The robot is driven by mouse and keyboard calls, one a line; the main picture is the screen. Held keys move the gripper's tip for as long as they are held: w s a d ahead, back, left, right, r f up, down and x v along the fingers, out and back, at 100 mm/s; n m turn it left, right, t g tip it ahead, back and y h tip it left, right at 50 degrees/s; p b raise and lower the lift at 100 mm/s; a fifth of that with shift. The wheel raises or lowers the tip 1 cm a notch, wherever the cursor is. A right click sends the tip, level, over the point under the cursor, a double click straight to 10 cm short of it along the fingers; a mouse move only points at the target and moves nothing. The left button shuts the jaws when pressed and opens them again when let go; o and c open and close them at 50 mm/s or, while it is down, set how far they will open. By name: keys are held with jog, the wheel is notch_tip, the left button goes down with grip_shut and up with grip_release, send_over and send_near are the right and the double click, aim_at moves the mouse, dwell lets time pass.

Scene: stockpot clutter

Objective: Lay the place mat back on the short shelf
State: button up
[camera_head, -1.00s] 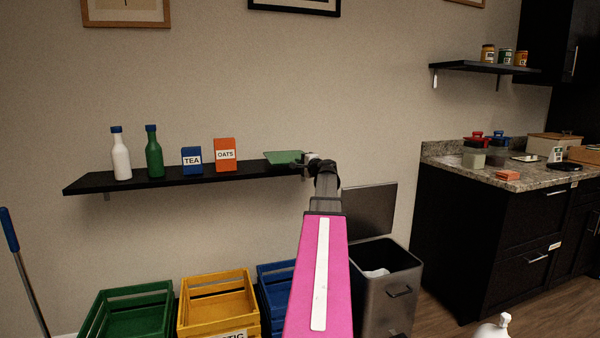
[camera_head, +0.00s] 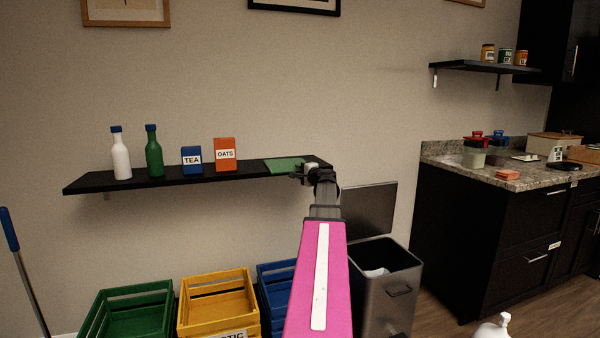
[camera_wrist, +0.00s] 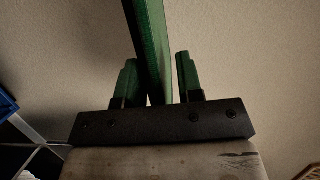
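The green place mat (camera_head: 283,165) lies on the right end of the long dark wall shelf (camera_head: 200,179), to the right of the boxes. My gripper (camera_head: 303,172) is at the mat's right front edge. In the wrist view, the mat (camera_wrist: 149,35) shows edge-on between the two fingers of my gripper (camera_wrist: 157,62). Narrow gaps show between the mat and the fingers, so the gripper looks open around it. A shorter dark shelf (camera_head: 470,66) hangs at the upper right.
A white bottle (camera_head: 121,158), green bottle (camera_head: 154,157), blue TEA box (camera_head: 191,160) and orange OATS box (camera_head: 225,155) stand left of the mat. Jars (camera_head: 505,56) stand on the upper shelf. Crates (camera_head: 217,300) and an open bin (camera_head: 388,285) are below.

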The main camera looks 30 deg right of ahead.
jog(key=s, duration=1.1)
jog(key=w+a+f+n+g+y, duration=0.15)
jog(key=a+f+n+g, duration=0.3)
jog(key=a+f, duration=0.85)
jog(key=w+a+f+n+g+y, duration=0.15)
jog(key=a+f+n+g, duration=0.3)
jog(key=a+f, duration=0.85)
jog(key=s+a+f+n+g+h, duration=0.2)
jog(key=s+a+f+n+g, duration=0.2)
jog(key=s+a+f, duration=0.3)
jog(key=s+a+f+n+g+h, duration=0.2)
jog(key=s+a+f+n+g, duration=0.2)
jog(key=s+a+f, duration=0.4)
jog(key=a+g, duration=0.1)
jog(key=a, duration=0.4)
jog(key=shift+s+a+h, duration=0.2)
jog(key=shift+s+h, duration=0.1)
jog(key=shift+d, duration=0.1)
